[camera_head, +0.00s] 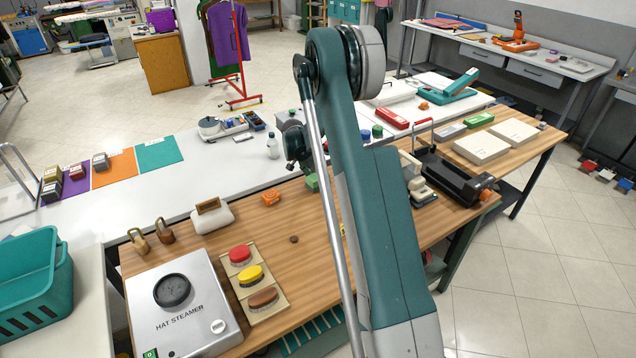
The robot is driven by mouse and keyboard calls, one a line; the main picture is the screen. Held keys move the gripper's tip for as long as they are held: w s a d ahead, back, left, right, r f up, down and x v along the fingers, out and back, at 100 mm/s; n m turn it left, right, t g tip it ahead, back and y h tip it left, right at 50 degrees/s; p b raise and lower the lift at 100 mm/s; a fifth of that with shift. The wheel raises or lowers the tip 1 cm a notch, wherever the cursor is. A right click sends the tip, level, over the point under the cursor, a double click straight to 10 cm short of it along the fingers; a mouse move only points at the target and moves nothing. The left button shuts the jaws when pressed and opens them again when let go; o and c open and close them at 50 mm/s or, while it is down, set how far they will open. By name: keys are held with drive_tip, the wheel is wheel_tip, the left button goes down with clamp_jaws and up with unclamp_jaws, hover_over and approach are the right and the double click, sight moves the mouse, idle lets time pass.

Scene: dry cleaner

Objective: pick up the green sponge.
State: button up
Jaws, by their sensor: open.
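A small green block (313,182), which looks like the green sponge, lies on the wooden tabletop just left of my arm. My arm stands in front of the middle of the table and may hide part of the block. My gripper (297,152) shows small and dark left of my upper arm, above and slightly left of the green block in the picture. It is open, apart from the block, and I see nothing in it. Its fingertips are hard to make out. A flatter green item (479,119) lies farther off at the right.
An orange item (270,198) and a small brown disc (294,239) lie nearer the block. A black device (452,178) stands right of my arm.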

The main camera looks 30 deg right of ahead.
drive_tip(key=shift+d+f, duration=0.15)
drive_tip(key=shift+f, duration=0.25)
drive_tip(key=c, duration=0.8)
